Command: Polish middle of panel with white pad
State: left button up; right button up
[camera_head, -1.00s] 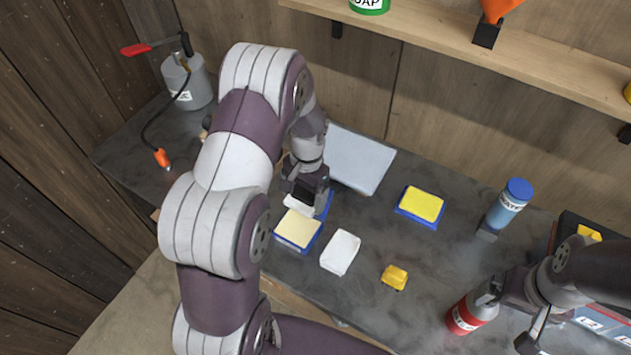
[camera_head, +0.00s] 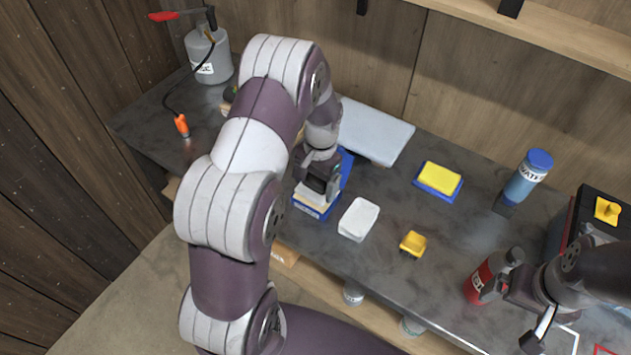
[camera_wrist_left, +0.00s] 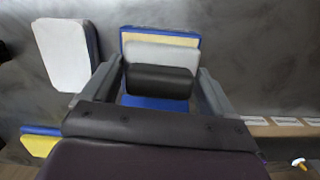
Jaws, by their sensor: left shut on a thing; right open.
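My left gripper (camera_head: 318,190) is shut on the dark handle (camera_wrist_left: 160,80) of a white pad (camera_wrist_left: 160,55). The pad is over the cream block in a blue tray (camera_head: 312,209), low against it; I cannot tell if they touch. The tray also shows in the left wrist view (camera_wrist_left: 127,38). A pale grey panel (camera_head: 375,130) lies flat on the bench behind the gripper, partly hidden by my left arm. My right gripper (camera_head: 527,292) is open and empty beside a red bottle (camera_head: 480,280).
A white block (camera_head: 358,219) sits just right of the tray. A yellow sponge on a blue tray (camera_head: 438,180), a small yellow piece (camera_head: 412,243) and a blue water bottle (camera_head: 528,175) stand on the bench (camera_head: 390,285). A grey canister (camera_head: 208,55) stands at back left.

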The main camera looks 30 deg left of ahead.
pick_arm(q)
jog(key=shift+w, duration=0.15)
jog(key=shift+s, duration=0.35)
jog(key=shift+w+f, duration=0.15)
jog(key=shift+f, duration=0.1)
jog(key=shift+f, duration=0.1)
jog(key=shift+f+b, duration=0.2)
jog(key=shift+b, duration=0.15)
jog(key=shift+f, duration=0.1)
dwell(1.0)
